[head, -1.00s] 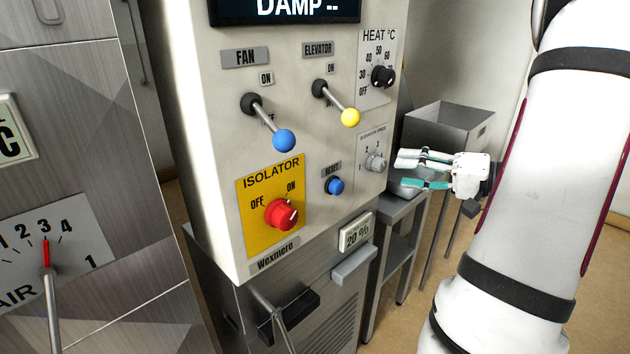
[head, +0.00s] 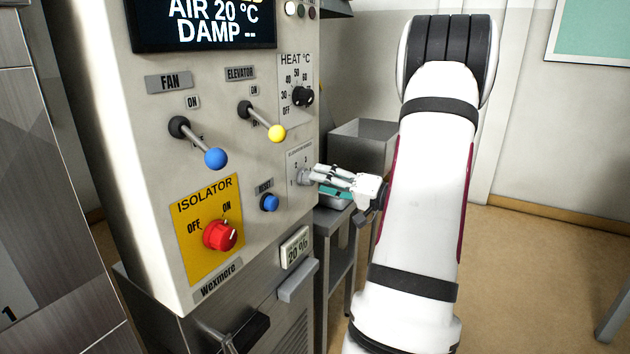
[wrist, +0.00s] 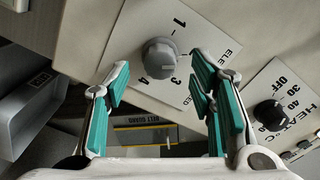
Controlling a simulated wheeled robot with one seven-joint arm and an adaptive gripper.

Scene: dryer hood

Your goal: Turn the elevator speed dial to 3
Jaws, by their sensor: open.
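The elevator speed dial is a grey knob (wrist: 159,58) on a white plate marked 1, 3 and 4 in the wrist view. It sits between and a little beyond my fingertips there. A pale line on the knob points toward the 3-and-4 side, but I cannot tell its exact number. In the head view the dial (head: 304,176) is on the right edge of the white panel, partly behind my fingertips. My gripper (head: 318,178) is open in front of it; its teal-padded fingers (wrist: 160,82) stand apart, with no visible contact with the knob.
The black heat dial (head: 302,96) is above the speed dial, and shows at right in the wrist view (wrist: 271,115). The blue reset button (head: 270,203), yellow-tipped elevator lever (head: 277,133) and red isolator knob (head: 220,235) are to the left. A grey bin (head: 362,145) stands behind my gripper.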

